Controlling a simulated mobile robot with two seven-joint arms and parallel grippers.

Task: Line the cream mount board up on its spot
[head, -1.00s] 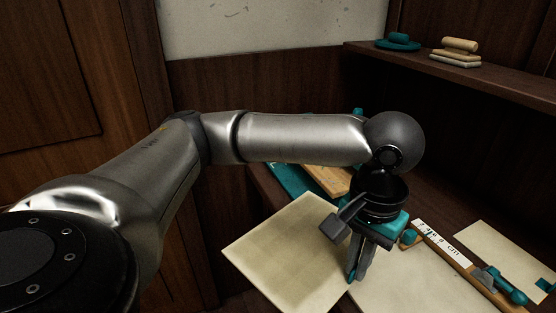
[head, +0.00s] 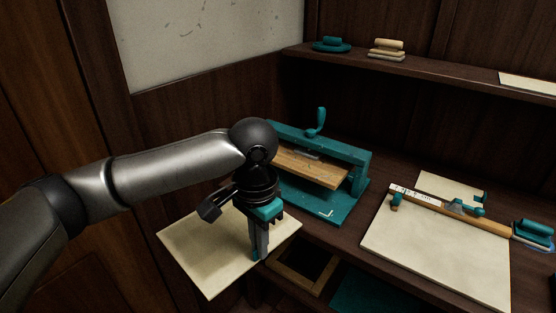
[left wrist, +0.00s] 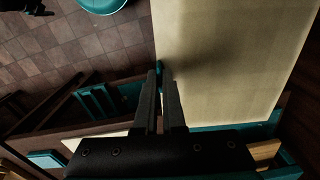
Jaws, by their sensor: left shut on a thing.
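The cream mount board (head: 200,245) is held out flat at the front left of the head view, in front of the bench and the teal press. My left gripper (head: 259,248) is shut on the board's right-hand part, pointing down. In the left wrist view the board (left wrist: 225,60) fills the upper right, with my left fingertips (left wrist: 162,75) at its edge. A white corner mark (head: 326,212) shows on the teal press bed (head: 340,205), to the right of the board and apart from it.
The teal press has a wooden plank (head: 310,167) and an upright handle (head: 317,122). A larger cream sheet (head: 430,250) lies on the bench at right, under a wooden ruler bar (head: 480,217). An open wooden frame (head: 303,270) sits below the bench front. A shelf (head: 450,78) runs behind.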

